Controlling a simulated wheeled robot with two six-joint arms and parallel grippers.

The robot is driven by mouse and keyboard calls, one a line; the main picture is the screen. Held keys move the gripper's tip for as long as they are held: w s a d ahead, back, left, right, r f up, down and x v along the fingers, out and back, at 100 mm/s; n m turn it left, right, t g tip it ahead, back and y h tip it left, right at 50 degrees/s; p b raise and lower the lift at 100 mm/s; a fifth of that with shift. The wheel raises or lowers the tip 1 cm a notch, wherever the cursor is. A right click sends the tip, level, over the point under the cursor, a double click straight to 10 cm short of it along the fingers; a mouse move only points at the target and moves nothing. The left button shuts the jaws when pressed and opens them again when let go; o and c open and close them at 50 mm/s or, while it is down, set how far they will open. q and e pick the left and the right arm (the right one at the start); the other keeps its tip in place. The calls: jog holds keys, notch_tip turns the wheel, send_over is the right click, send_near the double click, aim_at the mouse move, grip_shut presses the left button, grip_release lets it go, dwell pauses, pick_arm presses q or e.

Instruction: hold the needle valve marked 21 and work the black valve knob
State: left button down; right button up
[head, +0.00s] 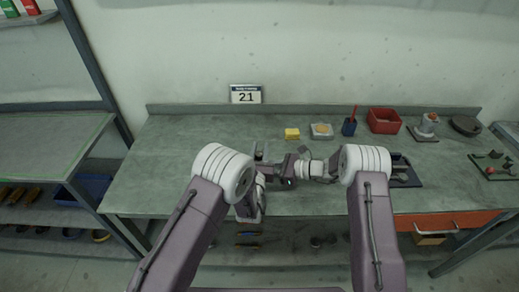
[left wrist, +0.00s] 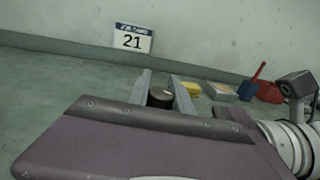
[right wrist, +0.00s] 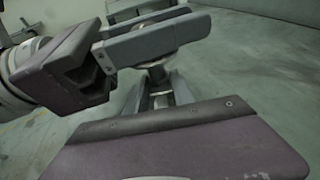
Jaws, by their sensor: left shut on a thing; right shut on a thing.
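The black valve knob (left wrist: 160,98), with a light mark on top, sits between the fingers of my left gripper (left wrist: 162,90) in the left wrist view. My left gripper (head: 261,153) points toward the back wall in the head view. My right gripper (right wrist: 160,97) is shut on the pale metal body of the needle valve (right wrist: 159,101), just below the left fingers in the right wrist view. In the head view the valve is mostly hidden by my grippers. A sign reading 21 (head: 246,94) stands at the table's back edge behind it.
A dark tray (head: 405,171) lies near my right arm. The table's left part (head: 175,155) is clear.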

pick_arm(q)
jog(key=shift+m+h, duration=0.3)
jog(key=shift+h, duration=0.2)
jog(key=c, duration=1.1)
grip_release()
jog(key=shift+c, duration=0.2)
jog(key=shift+s, duration=0.1)
jog(key=s, duration=0.4)
jog(key=s+a, duration=0.1)
jog(key=s, duration=0.3)
jog(key=s+a, duration=0.1)
jog(key=s, duration=0.2)
jog(key=shift+s, duration=0.4)
